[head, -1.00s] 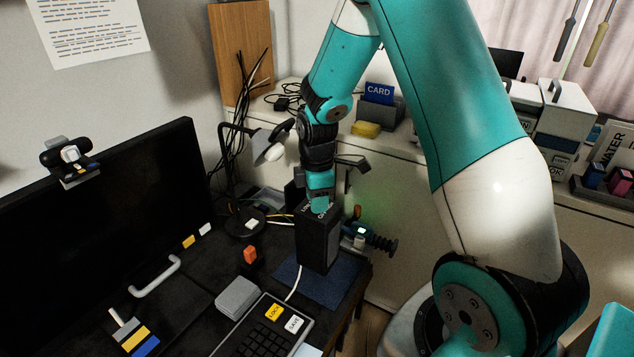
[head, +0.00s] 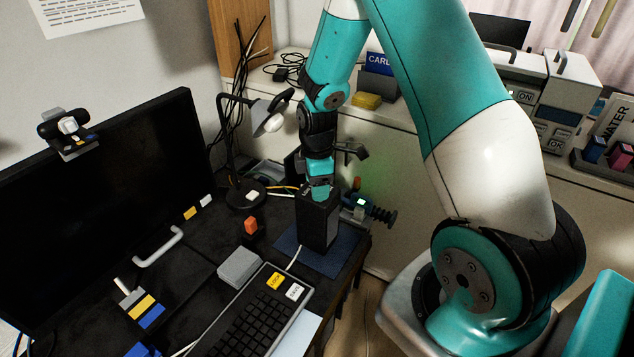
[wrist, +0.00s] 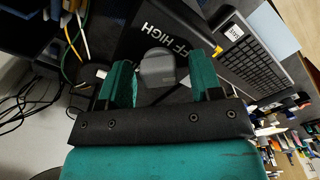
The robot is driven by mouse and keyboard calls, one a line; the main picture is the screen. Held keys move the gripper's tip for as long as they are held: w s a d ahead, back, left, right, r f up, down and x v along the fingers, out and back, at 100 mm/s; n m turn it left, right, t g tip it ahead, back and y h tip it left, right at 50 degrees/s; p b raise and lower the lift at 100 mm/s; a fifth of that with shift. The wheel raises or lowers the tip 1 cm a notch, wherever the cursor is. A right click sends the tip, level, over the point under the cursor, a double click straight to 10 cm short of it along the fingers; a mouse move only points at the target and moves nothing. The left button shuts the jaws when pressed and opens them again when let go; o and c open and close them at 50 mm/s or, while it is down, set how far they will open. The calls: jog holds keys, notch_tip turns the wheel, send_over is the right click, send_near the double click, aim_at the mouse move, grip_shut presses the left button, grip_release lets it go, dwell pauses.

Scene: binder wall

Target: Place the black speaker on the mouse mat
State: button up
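The black speaker (head: 318,222) is an upright dark box standing on the blue mouse mat (head: 290,254) near the desk's right edge. The mat shows on both sides and in front of it. In the wrist view the speaker's face (wrist: 178,32) bears the words "OFF HIGH", and a grey knob-like part (wrist: 158,70) sticks up from it. My gripper (head: 320,190) is at the top of the speaker, pointing down. In the wrist view its two teal fingers (wrist: 160,82) stand on either side of the grey part, with a gap on each side.
A keyboard (head: 255,318) and a grey box (head: 239,266) lie in front. A red switch (head: 251,226) and a desk lamp (head: 265,115) stand to the left, with cables behind. A large monitor (head: 100,190) fills the desk's left. A green-lit device (head: 368,208) is right of the speaker.

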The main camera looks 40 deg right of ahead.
jog(key=shift+r, duration=0.1)
notch_tip(320, 180, up, 11)
jog(key=b, duration=0.2)
jog(key=s+a+r+m, duration=0.1)
jog(key=s+a+r, duration=0.1)
jog(key=a+r, duration=0.3)
jog(key=s+a+r+m+y, duration=0.2)
jog(key=s+a, duration=0.6)
jog(key=s, duration=0.2)
jog(key=s+a+r+m+y, duration=0.2)
jog(key=s+a+r+m, duration=0.1)
jog(key=s+a, duration=0.6)
jog(key=shift+s+a, duration=0.25)
jog(key=shift+s, duration=0.4)
